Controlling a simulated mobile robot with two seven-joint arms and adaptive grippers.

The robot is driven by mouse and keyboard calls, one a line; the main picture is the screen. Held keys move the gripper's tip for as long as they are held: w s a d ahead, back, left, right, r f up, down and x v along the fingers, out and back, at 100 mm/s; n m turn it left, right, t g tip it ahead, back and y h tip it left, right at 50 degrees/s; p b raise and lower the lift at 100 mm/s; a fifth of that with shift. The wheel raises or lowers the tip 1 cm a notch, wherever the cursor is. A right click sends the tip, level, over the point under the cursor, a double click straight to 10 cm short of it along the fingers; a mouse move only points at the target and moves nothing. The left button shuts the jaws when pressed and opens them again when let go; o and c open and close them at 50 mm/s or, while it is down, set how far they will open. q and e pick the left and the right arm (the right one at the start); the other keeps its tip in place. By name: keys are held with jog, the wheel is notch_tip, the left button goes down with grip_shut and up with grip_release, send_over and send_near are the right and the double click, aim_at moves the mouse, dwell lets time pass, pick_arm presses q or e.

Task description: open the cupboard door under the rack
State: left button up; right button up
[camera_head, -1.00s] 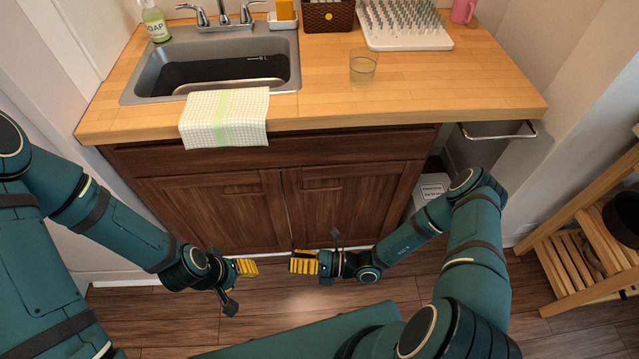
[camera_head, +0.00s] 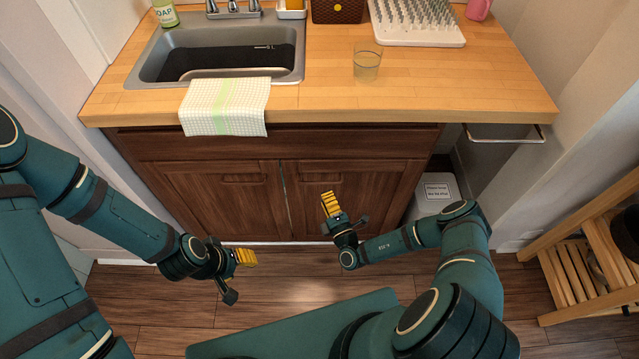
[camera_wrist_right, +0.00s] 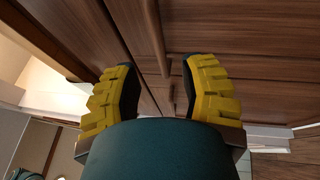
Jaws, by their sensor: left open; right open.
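The dark brown wooden cupboard has two doors under the counter. The right door (camera_head: 360,190) is on the rack's side and is shut, with a wooden handle (camera_head: 322,181) near its top. The white rack (camera_head: 417,28) stands on the counter above. My right gripper (camera_head: 330,204) is in front of this door, below the handle, its yellow fingers pointing up toward it. In the right wrist view its fingers (camera_wrist_right: 160,95) are apart, with brown wood beyond them; contact with the handle cannot be told. My left gripper (camera_head: 244,258) is open and empty, low before the left door (camera_head: 225,200).
The counter (camera_head: 450,90) overhangs the doors and carries a sink (camera_head: 215,85), a glass (camera_head: 367,65) and a draped towel (camera_head: 225,108). A white bin (camera_head: 436,190) stands right of the cupboard. A wooden shelf (camera_head: 585,255) is at the right. Floor before the doors is clear.

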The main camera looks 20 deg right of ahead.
aim_at(320, 183)
jog(key=x, duration=0.6)
jog(key=shift+b, duration=0.3)
grip_shut()
jog(key=shift+r, duration=0.1)
